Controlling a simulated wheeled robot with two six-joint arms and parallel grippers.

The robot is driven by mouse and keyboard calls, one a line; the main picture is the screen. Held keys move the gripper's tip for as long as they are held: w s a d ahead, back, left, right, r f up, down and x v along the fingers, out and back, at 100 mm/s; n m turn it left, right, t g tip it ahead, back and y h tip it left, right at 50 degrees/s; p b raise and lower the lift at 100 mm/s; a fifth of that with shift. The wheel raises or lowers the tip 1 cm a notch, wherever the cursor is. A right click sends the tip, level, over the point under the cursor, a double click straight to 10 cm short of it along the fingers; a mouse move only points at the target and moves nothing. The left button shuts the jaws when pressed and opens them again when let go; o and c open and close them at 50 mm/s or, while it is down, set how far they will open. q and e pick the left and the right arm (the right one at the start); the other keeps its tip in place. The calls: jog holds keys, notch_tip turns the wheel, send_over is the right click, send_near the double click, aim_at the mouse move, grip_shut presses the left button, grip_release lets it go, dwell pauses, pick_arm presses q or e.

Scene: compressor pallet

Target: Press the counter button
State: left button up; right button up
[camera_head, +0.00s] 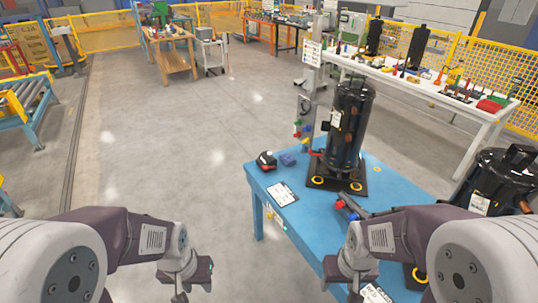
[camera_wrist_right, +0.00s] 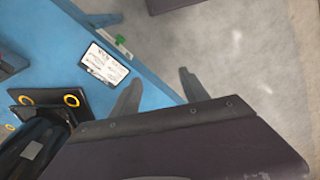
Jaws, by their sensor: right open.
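I cannot make out for certain which item is the counter button. A small black-and-red device (camera_head: 266,161) sits at the blue table's far left corner, beside a small blue block (camera_head: 288,159). My left gripper (camera_head: 190,277) hangs over the floor at lower left, apart from the table; its jaw opening is unclear. My right gripper (camera_head: 343,272) is at the table's near left edge, far from the black-and-red device. In the right wrist view my right gripper (camera_wrist_right: 160,92) has its fingers apart with nothing between them, above the table edge and floor.
The blue table (camera_head: 400,180) bears a tall black compressor (camera_head: 348,125) on a dark base, a second compressor (camera_head: 500,180) at right, a white card (camera_head: 282,194) and red-blue tools (camera_head: 345,208). A green piece (camera_wrist_right: 120,40) shows at the table edge.

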grip_shut()
dwell(1.7)
